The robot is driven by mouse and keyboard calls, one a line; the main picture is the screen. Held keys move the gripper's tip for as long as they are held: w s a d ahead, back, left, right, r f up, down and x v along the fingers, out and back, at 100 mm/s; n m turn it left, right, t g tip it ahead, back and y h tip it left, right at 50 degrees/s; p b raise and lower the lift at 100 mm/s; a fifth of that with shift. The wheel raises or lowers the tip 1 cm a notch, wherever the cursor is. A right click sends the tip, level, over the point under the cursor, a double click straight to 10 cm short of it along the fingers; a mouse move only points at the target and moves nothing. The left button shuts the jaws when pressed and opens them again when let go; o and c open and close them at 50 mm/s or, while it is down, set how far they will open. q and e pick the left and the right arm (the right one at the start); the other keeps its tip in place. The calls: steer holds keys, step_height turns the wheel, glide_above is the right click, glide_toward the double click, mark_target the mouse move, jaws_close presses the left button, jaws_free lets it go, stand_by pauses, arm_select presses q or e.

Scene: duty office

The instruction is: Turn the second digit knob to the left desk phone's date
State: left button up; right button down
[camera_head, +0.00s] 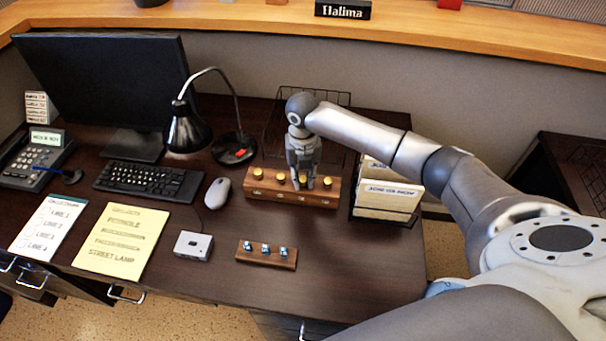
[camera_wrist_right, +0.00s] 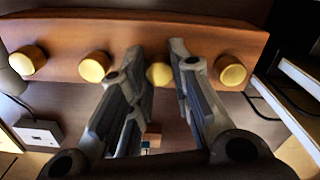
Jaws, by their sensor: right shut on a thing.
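A wooden block (camera_head: 262,188) with a row of yellow knobs stands on the dark desk. My right gripper (camera_head: 304,184) reaches down over it. In the right wrist view my right gripper (camera_wrist_right: 158,62) has its fingers on either side of the third knob from the left (camera_wrist_right: 158,76) and is shut on it. The second knob from the left (camera_wrist_right: 94,67) is free, beside the left finger. The desk phone (camera_head: 36,160) at the left has a lit display (camera_head: 46,138); its text is too small to read surely. My left gripper is not in view.
A file holder (camera_head: 388,198) stands close right of the block. A lamp (camera_head: 188,130), mouse (camera_head: 217,193), keyboard (camera_head: 148,182) and monitor (camera_head: 100,80) are to the left. A small wooden block with switches (camera_head: 267,254) and a grey box (camera_head: 193,245) lie in front.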

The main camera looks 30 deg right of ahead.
steer(key=m+p, duration=0.4)
steer(key=shift+r+m+p, duration=0.25)
steer(key=shift+m+p, duration=0.05)
steer(key=m+p, duration=0.4)
steer(key=m, duration=0.1)
steer(key=shift+f, duration=0.1)
steer(key=m+p, duration=0.3)
steer(key=m, duration=0.3)
steer(key=shift+m, duration=0.4)
steer(key=m+p, duration=0.2)
steer(key=m, duration=0.2)
steer(key=shift+f+m+p, duration=0.15)
steer(key=shift+m+p, duration=0.15)
steer(key=c, duration=1.3)
jaws_free()
